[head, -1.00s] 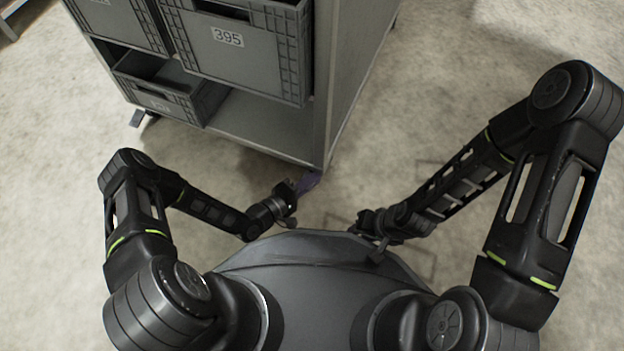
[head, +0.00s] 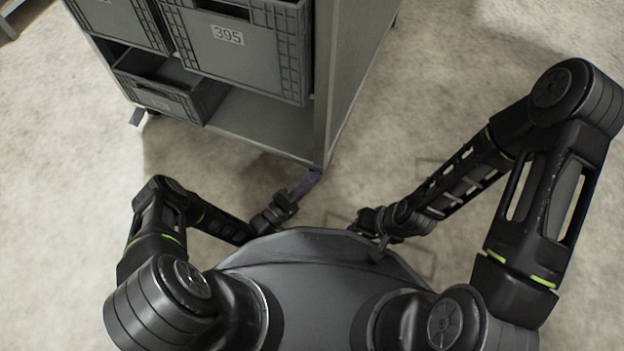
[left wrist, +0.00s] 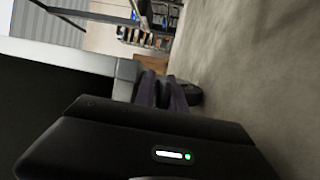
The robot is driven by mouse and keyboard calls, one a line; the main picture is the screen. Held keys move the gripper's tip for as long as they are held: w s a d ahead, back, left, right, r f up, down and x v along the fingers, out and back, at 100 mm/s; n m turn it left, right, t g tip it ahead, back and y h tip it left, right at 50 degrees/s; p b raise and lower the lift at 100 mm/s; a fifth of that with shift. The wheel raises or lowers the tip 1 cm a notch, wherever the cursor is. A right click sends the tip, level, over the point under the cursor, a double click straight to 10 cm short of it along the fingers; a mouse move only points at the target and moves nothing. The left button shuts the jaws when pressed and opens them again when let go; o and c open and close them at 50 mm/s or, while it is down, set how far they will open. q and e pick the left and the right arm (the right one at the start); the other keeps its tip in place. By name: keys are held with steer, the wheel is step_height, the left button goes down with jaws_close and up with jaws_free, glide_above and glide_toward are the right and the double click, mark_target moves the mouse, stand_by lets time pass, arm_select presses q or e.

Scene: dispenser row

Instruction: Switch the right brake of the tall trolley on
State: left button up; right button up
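The tall trolley (head: 345,70) is a grey shelf unit at the top of the head view.
Grey crates, one marked 395 (head: 235,50), sit on the trolley's shelves. A grey pedal (head: 137,117) shows at its left bottom corner. Pale floor (head: 450,75) is open to the right. A further shelf with goods (left wrist: 150,22) shows in the left wrist view.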

arm_select(q)
steer(key=shift+o, duration=1.3)
steer(key=shift+r+y, duration=0.15)
steer(key=shift+y, duration=0.15)
